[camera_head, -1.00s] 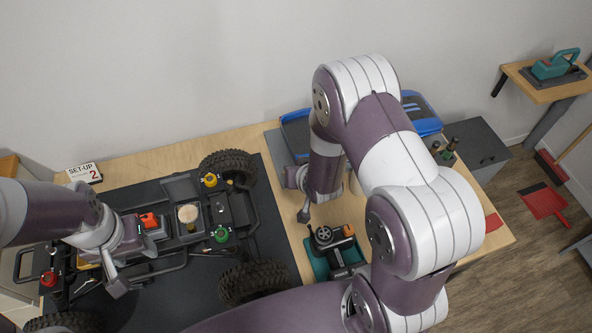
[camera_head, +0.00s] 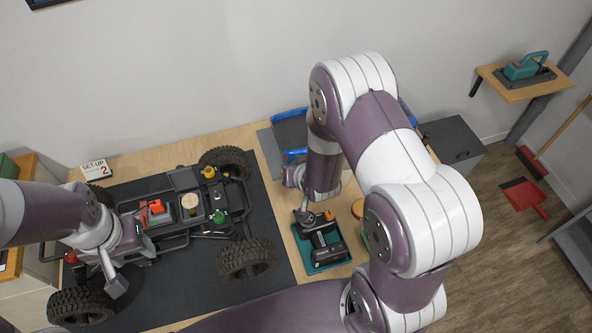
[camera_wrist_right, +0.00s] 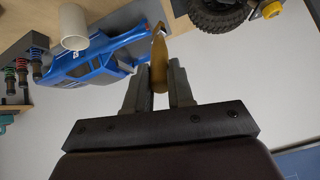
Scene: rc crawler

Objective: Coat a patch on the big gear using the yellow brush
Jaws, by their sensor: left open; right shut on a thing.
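My right gripper (camera_wrist_right: 158,70) is shut on a slim yellow-orange piece, likely the yellow brush's handle (camera_wrist_right: 159,48), in the right wrist view. Its bristles cannot be made out. In the head view my right arm reaches down over the bench's right part, and the brush is not clearly visible. A pale round disc (camera_head: 190,204), possibly the big gear, sits in the middle of the black crawler chassis (camera_head: 175,180). My left gripper (camera_head: 133,266) is open over the chassis's left part, left of the disc.
A teal tray with a dark tool (camera_head: 325,245) lies right of the chassis mat. Yellow (camera_head: 209,172) and green (camera_head: 218,217) knobs stand near the disc. A large wheel (camera_head: 248,259) is at the front. The right wrist view shows a blue body shell (camera_wrist_right: 85,65) and white cup (camera_wrist_right: 73,27).

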